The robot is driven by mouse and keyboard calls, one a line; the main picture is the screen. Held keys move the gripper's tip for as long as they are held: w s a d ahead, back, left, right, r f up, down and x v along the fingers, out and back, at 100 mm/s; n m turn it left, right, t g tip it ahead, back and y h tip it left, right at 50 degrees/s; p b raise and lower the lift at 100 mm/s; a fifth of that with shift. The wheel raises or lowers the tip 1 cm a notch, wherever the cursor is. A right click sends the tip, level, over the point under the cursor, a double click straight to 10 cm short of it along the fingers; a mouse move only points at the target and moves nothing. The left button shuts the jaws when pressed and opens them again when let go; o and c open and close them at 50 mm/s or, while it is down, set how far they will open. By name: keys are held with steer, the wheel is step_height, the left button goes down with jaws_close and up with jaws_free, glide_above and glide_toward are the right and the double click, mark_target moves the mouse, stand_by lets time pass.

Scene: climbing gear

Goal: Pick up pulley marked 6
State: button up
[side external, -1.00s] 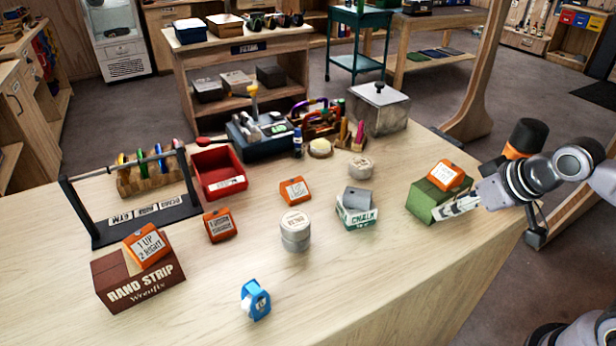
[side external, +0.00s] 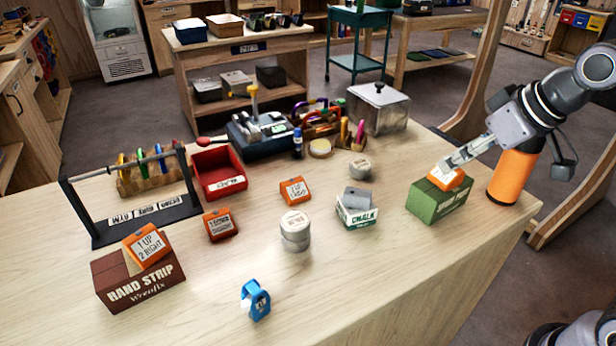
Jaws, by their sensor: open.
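A small blue item (side external: 256,300), possibly a pulley, stands on the table near its front edge; I cannot read a 6 on it. No marking 6 is legible anywhere in this view. My gripper (side external: 446,166) is open at the right, far from the blue item. Its fingertips are right at an orange block (side external: 446,180) on top of a green box (side external: 440,203), partly covering the block. I cannot tell whether they touch it.
Orange labelled blocks stand on the brown box (side external: 138,283), near the red bin (side external: 220,185) and mid-table (side external: 295,190). White round tins (side external: 295,232), a chalk box (side external: 357,212) and a black rack (side external: 150,222) also stand there. The front right tabletop (side external: 380,285) is clear.

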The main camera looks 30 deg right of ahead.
steer(key=w+a+r+n+g+y, duration=0.1)
steer(key=w+a+r+n, duration=0.15)
steer(key=a, duration=0.25)
steer(key=w+a+r+n+g, duration=0.1)
steer(key=w+a+n, duration=0.1)
steer(key=a+n, duration=0.25)
steer(key=n+g+h, duration=0.1)
steer(key=n+g, duration=0.4)
steer(key=n, duration=0.7)
glide_above(251, 285)
step_height(251, 285, down, 9)
step_height(251, 285, down, 6)
steer(key=shift+s+d+f, duration=0.1)
steer(key=shift+s+f, duration=0.05)
steer(key=shift+f, duration=1.25)
steer(key=shift+s+d+f, duration=0.1)
steer(key=shift+s+f, duration=0.05)
steer(key=shift+f, duration=1.2)
jaws_close()
